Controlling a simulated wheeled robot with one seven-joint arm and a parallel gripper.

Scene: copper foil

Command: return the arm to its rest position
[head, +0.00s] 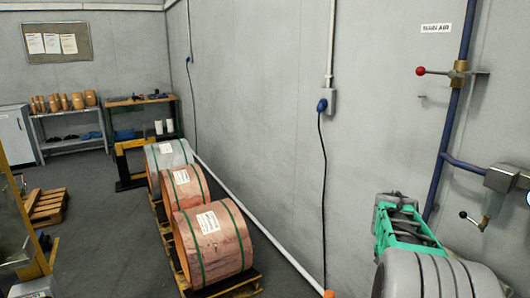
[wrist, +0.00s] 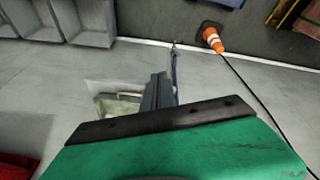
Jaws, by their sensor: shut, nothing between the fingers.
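My arm (head: 420,262), grey with a green section, rises at the lower right of the head view, in front of the grey wall. Its fingertips cannot be made out there. In the wrist view my gripper (wrist: 162,78) shows its dark fingers together beyond a black plate and green housing. It is shut and holds nothing. A thin blue upright thing shows just behind the fingers; I cannot tell the gap between them.
A blue pipe (head: 455,110) with a red-handled valve (head: 434,71) stands on the wall near my arm. A valve box (head: 508,180) is at the right. Copper foil rolls (head: 212,240) stand on pallets at centre left. A traffic cone (wrist: 213,40) shows in the wrist view.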

